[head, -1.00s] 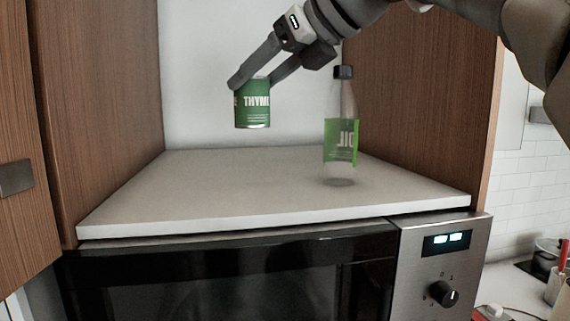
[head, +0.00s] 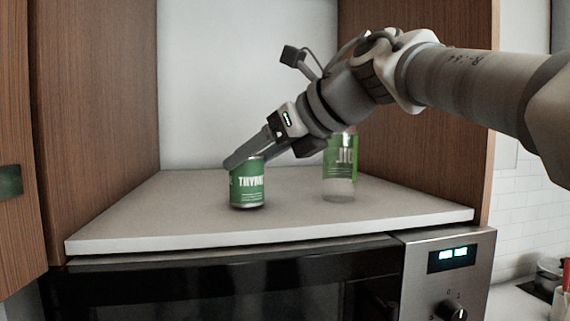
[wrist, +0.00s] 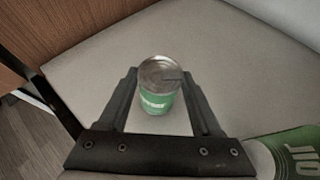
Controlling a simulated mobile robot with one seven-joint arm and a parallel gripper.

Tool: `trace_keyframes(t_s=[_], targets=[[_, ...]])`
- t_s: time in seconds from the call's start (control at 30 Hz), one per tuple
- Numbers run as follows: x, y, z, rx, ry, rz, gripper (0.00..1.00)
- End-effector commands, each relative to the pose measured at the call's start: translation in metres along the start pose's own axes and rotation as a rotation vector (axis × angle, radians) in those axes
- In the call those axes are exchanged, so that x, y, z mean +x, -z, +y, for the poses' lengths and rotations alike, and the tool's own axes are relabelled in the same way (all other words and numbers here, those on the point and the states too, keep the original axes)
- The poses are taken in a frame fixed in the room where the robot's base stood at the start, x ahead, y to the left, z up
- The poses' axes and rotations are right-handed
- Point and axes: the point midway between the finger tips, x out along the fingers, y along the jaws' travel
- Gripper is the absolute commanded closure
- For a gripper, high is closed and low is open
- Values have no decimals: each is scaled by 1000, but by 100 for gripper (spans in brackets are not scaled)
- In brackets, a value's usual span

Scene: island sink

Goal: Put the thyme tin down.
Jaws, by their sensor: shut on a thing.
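The thyme tin (head: 248,186) is a small green can with a silver lid and white lettering. It is upright at the middle-left of the white shelf board (head: 110,225). Its base is at or very close to the board; I cannot tell whether it touches. My gripper (head: 246,160) comes in from the upper right and is shut on the tin near its top. In the wrist view, the tin (wrist: 158,102) sits between the two fingers of my gripper (wrist: 158,78), its lid facing the camera.
A clear bottle with a green label (head: 340,160) stands on the board to the right of the tin, its top hidden behind my arm. Wooden panels (head: 100,100) wall both sides. A microwave (head: 230,280) is below. The board left of the tin is free.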

Motion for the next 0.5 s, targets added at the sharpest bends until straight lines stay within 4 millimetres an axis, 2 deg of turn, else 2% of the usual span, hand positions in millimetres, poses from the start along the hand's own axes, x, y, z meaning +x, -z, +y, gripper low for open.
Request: trace_keyframes(t_s=[0.4,0.43,0.5], targets=[[3,6,0,-1,1,-1,91],[3,6,0,-1,1,0,32],[3,6,0,-1,1,0,20]])
